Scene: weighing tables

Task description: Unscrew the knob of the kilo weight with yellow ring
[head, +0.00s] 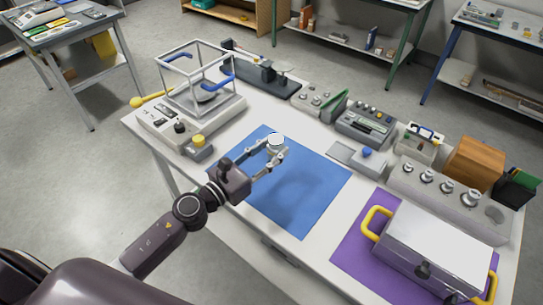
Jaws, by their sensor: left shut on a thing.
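My left gripper (268,158) is over the blue mat (305,195), its fingers shut around a small pale, round-topped thing (276,139). It looks like a metal weight or part of one, but I cannot make out a yellow ring on it. The fingers hide its lower part, and I cannot tell whether it touches the mat. Several silver knobbed weights stand in a grey block (451,205) at the right; no yellow ring is clear on them. My right gripper is not in view.
A metal case (440,240) with yellow handles lies on a purple mat (352,254). Boxes and instruments line the back edge. Most of the blue mat is clear.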

